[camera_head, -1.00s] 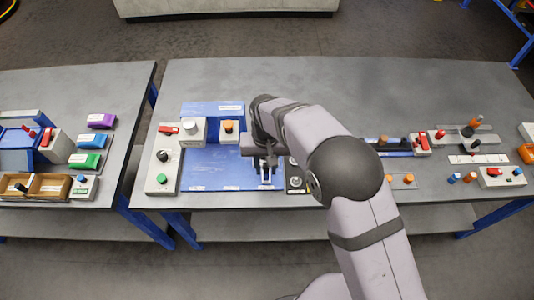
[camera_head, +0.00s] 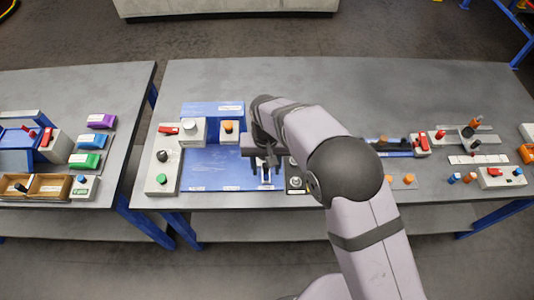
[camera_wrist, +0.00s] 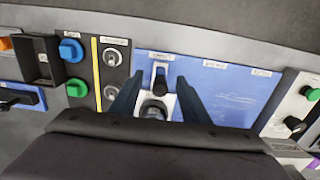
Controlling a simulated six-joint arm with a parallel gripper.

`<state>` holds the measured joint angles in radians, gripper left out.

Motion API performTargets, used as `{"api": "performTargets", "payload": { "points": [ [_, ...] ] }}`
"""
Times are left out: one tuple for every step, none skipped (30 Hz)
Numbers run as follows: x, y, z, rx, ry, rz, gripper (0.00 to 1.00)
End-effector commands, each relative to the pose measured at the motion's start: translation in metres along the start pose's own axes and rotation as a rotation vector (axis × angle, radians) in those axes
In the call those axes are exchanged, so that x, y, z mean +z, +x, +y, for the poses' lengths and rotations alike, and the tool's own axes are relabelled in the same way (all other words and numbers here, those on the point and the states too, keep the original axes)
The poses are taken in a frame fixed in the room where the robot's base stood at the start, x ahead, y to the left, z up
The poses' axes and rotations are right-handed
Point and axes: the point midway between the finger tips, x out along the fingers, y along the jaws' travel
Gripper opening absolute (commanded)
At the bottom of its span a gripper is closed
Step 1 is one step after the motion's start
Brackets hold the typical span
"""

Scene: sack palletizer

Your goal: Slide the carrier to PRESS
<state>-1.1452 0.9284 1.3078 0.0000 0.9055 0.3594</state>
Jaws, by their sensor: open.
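The carrier is a small white piece with a black knob or handle (camera_wrist: 153,108) on the blue board (camera_wrist: 225,85). It sits at the board's end next to the black toggle panel, below the first of three labels, whose words I cannot read. My gripper (camera_wrist: 160,76) is open, with one finger on each side of the carrier; I cannot tell whether they touch it. In the head view, my gripper (camera_head: 266,167) is over the right front part of the blue board (camera_head: 215,170), and the white carrier shows only partly beneath it.
The black panel with silver toggles (camera_wrist: 112,92) stands close beside the carrier. Toward the other labels the blue board is bare, up to a grey box with black and green knobs (camera_head: 162,170). A white box (camera_head: 192,132) and an orange-button box (camera_head: 229,131) stand behind.

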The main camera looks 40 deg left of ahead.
Motion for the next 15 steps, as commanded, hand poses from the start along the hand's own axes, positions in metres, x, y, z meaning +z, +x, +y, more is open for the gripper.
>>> {"api": "performTargets", "payload": {
  "points": [
    [0.0,0.0,0.0,0.0,0.0,0.0,0.42],
    [0.0,0.0,0.0,0.0,0.0,0.0,0.42],
    [0.0,0.0,0.0,0.0,0.0,0.0,0.42],
    [0.0,0.0,0.0,0.0,0.0,0.0,0.42],
    [0.0,0.0,0.0,0.0,0.0,0.0,0.42],
    [0.0,-0.0001,0.0,0.0,0.0,0.0,0.42],
    [0.0,-0.0002,0.0,0.0,0.0,0.0,0.42],
    [-0.0001,-0.0005,0.0,0.0,0.0,0.0,0.42],
    [-0.0001,-0.001,0.0,0.0,0.0,0.0,0.42],
    [-0.0001,-0.0015,0.0,0.0,0.0,0.0,0.42],
    [-0.0001,-0.0021,0.0,0.0,0.0,0.0,0.42],
    [-0.0001,-0.0031,0.0,0.0,0.0,0.0,0.42],
    [-0.0001,-0.0041,0.0,0.0,0.0,0.0,0.42],
    [-0.0002,-0.005,0.0,0.0,0.0,0.001,0.42],
    [-0.0001,-0.0065,-0.0001,0.0,0.0,0.0,0.42]
  ]
}}
